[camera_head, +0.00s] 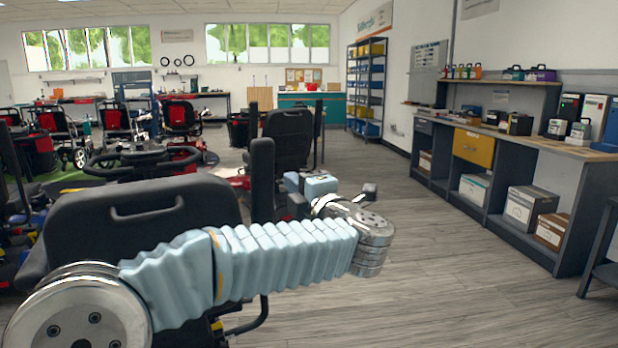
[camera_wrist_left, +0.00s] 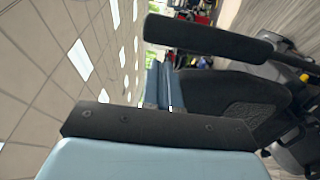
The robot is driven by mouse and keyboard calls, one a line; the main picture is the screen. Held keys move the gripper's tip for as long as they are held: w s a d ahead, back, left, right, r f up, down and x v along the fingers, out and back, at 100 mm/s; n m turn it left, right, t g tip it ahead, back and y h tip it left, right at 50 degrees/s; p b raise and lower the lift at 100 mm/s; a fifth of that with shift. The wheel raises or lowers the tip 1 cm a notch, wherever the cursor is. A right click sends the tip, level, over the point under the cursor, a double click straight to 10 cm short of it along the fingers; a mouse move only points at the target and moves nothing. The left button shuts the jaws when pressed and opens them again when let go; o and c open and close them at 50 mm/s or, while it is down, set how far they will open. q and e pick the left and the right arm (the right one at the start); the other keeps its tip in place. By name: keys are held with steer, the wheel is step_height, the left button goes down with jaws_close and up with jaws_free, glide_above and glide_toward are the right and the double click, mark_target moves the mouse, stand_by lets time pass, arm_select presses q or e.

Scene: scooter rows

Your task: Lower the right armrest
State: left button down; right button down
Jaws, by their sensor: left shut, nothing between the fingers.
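The right armrest (camera_head: 262,180) is a black padded bar standing upright at the right side of the nearest scooter's black seat back (camera_head: 140,208). In the left wrist view, turned sideways, the armrest (camera_wrist_left: 210,40) is a long dark bar close to the fingers, and part of the dark seat (camera_wrist_left: 230,98) shows. My left arm crosses in front of the seat back, hiding its lower part. My left gripper (camera_head: 292,182) is beside the armrest, just right of it. Its blue fingers (camera_wrist_left: 158,64) are shut and empty. I cannot tell whether they touch the armrest. My right gripper is not in view.
Another black scooter seat (camera_head: 289,138) stands just beyond the armrest. More scooters (camera_head: 180,117) fill the left and back. A workbench (camera_head: 500,145) with boxes lines the right wall. The wooden floor (camera_head: 440,255) between is clear.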

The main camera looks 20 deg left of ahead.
mark_target(264, 156)
arm_select(q)
steer(key=p+x, duration=0.2)
steer(key=x, duration=1)
steer(key=shift+w+a+p, duration=0.15)
steer(key=shift+a+p, duration=0.1)
steer(key=shift+p, duration=0.15)
steer(key=shift+r, duration=0.15)
